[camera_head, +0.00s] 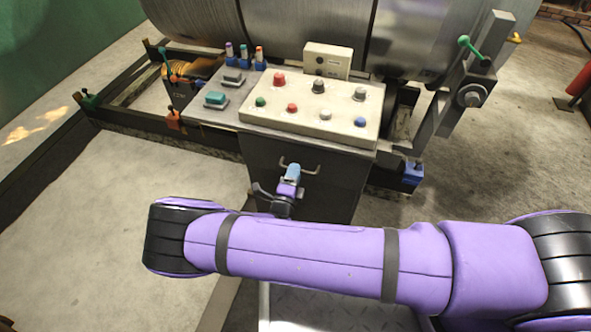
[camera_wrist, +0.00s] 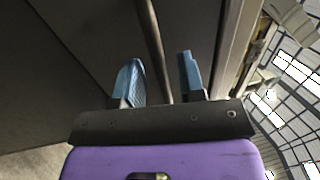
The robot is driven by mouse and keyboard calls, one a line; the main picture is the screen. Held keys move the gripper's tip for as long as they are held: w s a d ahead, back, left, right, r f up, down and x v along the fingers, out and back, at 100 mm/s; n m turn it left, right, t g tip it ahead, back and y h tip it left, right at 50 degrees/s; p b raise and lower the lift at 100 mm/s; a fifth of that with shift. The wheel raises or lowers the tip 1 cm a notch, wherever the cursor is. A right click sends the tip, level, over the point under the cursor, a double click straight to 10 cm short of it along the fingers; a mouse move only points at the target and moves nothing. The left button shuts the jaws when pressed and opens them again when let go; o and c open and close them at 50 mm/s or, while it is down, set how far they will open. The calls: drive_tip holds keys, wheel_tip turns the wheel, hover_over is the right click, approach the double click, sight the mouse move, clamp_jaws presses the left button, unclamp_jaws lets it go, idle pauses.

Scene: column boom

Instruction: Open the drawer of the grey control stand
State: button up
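The grey control stand (camera_head: 350,185) is in the middle of the head view, with its dark front facing me. A thin metal bar handle (camera_head: 313,170) is on the upper part of that front. In the wrist view the handle (camera_wrist: 152,40) runs lengthwise between the two blue fingers. My gripper (camera_head: 293,168) is at the handle, and it shows in the wrist view (camera_wrist: 161,72) with its fingers apart and a gap on each side of the bar. The drawer front (camera_wrist: 100,35) is a dark panel; its edges are hard to make out in the head view.
A cream button panel (camera_head: 310,120) with several knobs tops the stand, and a small box (camera_head: 328,60) sits behind it. Large metal cylinders (camera_head: 300,25) and a dark frame (camera_head: 130,120) lie behind. The floor at left (camera_head: 110,195) is clear.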

drive_tip(key=shift+w+d+r, duration=0.15)
drive_tip(key=shift+w+d, duration=0.1)
drive_tip(key=shift+w, duration=0.4)
clamp_jaws()
drive_tip(key=shift+s, duration=0.1)
drive_tip(key=r+v, duration=0.2)
drive_tip(key=v, duration=0.9)
drive_tip(key=s+r+v, duration=0.1)
drive_tip(key=r+v, duration=0.1)
drive_tip(key=v, duration=1)
drive_tip(key=shift+r, duration=0.2)
drive_tip(key=shift+w+a, duration=0.1)
unclamp_jaws()
